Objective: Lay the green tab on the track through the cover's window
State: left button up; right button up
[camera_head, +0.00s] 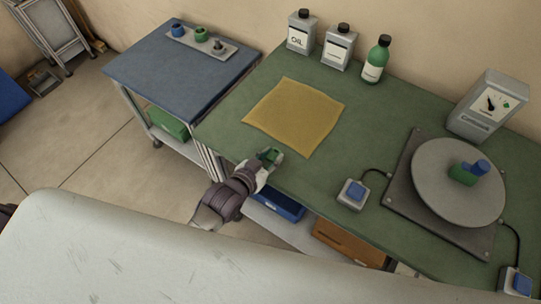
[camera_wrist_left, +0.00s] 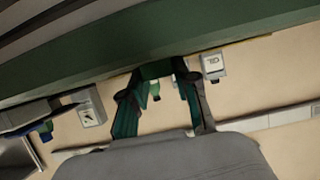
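On the right of the head view, a small green piece (camera_head: 461,177) and a blue piece (camera_head: 481,167) sit together on a round grey disc (camera_head: 430,190); which is the green tab, I cannot tell. No cover window or track can be made out. My left gripper (camera_head: 268,156) is at the table's front edge, far left of the disc. In the wrist view its two green-lined fingers (camera_wrist_left: 158,78) stand apart; a dark green patch between the tips is unclear. My right gripper is not in view.
A yellow cloth (camera_head: 295,115) lies on the green table. Tins (camera_head: 299,31) and a green bottle (camera_head: 376,60) stand behind it, a gauge box (camera_head: 485,108) at the right. A blue button box (camera_head: 353,193) is left of the disc. A tray (camera_head: 225,48) holds coloured pegs.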

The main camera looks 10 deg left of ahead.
pick_arm(q)
jog(key=o, duration=0.4)
jog(key=shift+w, duration=0.1)
jog(key=shift+r, duration=0.25)
jog(key=shift+b+v, duration=0.45)
jog(key=shift+v, duration=5.55)
jog(key=shift+f, duration=0.1)
